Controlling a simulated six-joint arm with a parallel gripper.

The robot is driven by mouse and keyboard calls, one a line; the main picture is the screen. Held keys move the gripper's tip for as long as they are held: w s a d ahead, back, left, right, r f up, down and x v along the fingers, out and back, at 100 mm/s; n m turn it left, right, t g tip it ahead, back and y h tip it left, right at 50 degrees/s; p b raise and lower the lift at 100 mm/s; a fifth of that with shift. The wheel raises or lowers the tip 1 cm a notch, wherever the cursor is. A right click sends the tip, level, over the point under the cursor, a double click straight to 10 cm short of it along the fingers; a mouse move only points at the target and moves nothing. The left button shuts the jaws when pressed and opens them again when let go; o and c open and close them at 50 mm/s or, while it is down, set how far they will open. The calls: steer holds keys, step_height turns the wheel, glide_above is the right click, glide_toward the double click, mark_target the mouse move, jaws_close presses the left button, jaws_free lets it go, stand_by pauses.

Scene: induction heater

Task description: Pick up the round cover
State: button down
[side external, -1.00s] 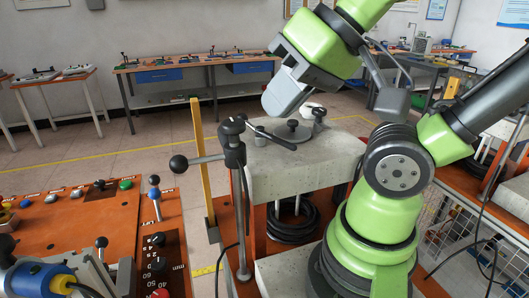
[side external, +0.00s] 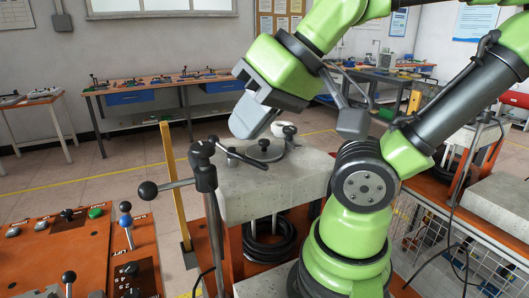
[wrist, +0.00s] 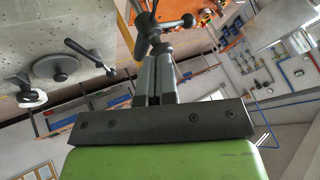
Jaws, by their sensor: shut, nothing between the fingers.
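The round cover (side external: 264,152) is a flat grey disc with a dark knob on top. It lies on a pale concrete slab (side external: 285,182). In the wrist view the cover (wrist: 55,68) shows at the left, apart from my fingers. My gripper (side external: 240,128) is above and slightly left of the cover in the side view, tilted down to the left, and partly overlaps the scene behind it. In the wrist view my gripper (wrist: 157,60) has its fingers together with nothing between them.
A lever with black ball knobs (side external: 203,152) stands on a post at the slab's left. A dark handle (side external: 238,156) reaches towards the cover. A white round object (side external: 285,130) is behind it. A yellow upright bar (side external: 174,180) and an orange control panel (side external: 75,245) are further left.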

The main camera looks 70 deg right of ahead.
steer(key=c, duration=1.8)
jaws_free()
steer(key=o, duration=1.8)
steer(key=shift+w, duration=0.1)
steer(key=n+g+h, duration=0.2)
steer(key=n+g, duration=0.2)
steer(key=g, duration=0.2)
glide_above(265, 140)
steer(key=f, duration=0.2)
steer(key=shift+s+d+f, duration=0.1)
steer(key=shift+s+f, duration=0.2)
steer(key=shift+f, duration=0.1)
step_height(265, 140, down, 4)
steer(key=shift+w+d+f, duration=0.1)
steer(key=shift+w, duration=0.05)
steer(key=shift+w+a+f, duration=0.1)
steer(key=shift+f, duration=1.3)
steer(key=shift+w+a+f, duration=0.1)
steer(key=shift+f, duration=1.3)
